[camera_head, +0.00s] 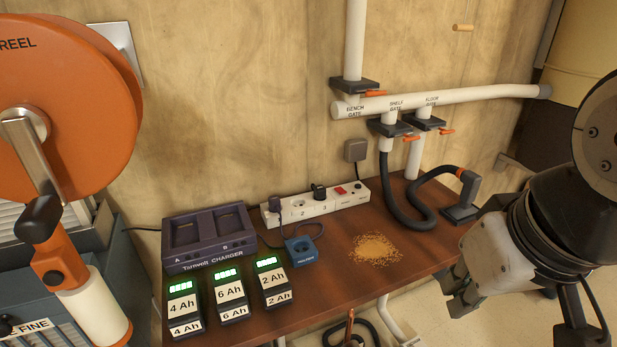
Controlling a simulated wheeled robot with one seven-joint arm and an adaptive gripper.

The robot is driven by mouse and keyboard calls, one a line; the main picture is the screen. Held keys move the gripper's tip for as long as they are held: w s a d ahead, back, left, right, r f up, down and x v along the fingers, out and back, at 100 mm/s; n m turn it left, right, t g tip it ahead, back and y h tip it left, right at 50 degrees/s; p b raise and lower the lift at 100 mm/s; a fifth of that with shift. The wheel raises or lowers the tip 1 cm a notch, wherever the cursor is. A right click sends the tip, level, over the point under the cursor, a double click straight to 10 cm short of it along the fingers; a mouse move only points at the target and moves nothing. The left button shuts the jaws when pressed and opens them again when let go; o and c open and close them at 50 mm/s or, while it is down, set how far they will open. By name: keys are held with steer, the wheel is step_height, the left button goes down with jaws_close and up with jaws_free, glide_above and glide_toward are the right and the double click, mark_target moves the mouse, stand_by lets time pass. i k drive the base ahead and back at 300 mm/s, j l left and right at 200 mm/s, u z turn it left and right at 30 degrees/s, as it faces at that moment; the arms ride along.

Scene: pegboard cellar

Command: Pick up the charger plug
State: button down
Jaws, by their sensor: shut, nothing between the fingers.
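A white power strip (330,203) lies at the back of the brown bench against the wall. A dark purple-grey plug (275,204) stands in its left end, and a black plug (319,191) sits near its middle. The purple charger (210,240) stands to the left; which plug belongs to it I cannot tell for certain. My gripper (458,300) is at the right, by the bench's right edge, well apart from the strip and plugs. It is shut and empty; its fingers are partly hidden by its own body.
A blue box (301,251) with a cable sits before the strip. Three labelled batteries (230,295) line the front left. Sawdust (375,249) lies mid-bench. A black hose (403,215) and nozzle (466,195) occupy the right back. An orange reel (60,90) stands left.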

mark_target(274, 202)
steer(key=i+l+u, duration=0.4)
steer(key=l, duration=0.25)
steer(key=i+l+u, duration=0.2)
steer(key=i+l, duration=0.15)
